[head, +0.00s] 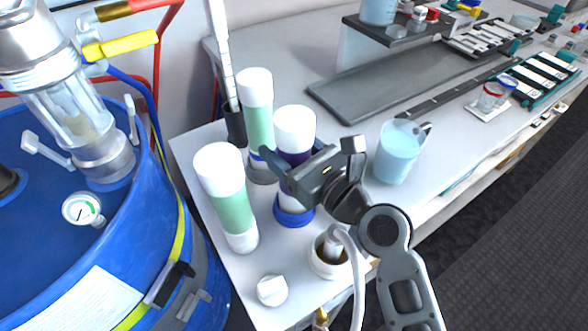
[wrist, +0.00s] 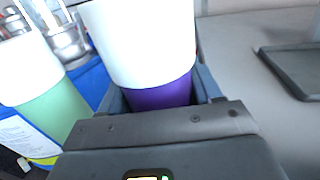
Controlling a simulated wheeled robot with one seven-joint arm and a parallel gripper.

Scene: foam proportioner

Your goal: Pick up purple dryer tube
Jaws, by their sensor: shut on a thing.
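The purple dryer tube (head: 296,133) has a white cap and a purple body, and it stands upright with its lower end at a blue ring base (head: 293,213). My gripper (head: 290,170) is shut on its purple middle, with a finger on each side. In the wrist view the white cap and purple band of the tube (wrist: 160,97) sit between the fingers. My gripper hides part of the tube's lower body in the head view. I cannot tell whether the tube is still seated in the base.
A green-banded tube (head: 231,208) stands at front left and another (head: 259,125) behind. A beaker of light blue liquid (head: 398,152) stands to the right. A white pot with a hose (head: 330,255) and a white cap (head: 272,290) are in front. A blue drum (head: 60,240) borders the left.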

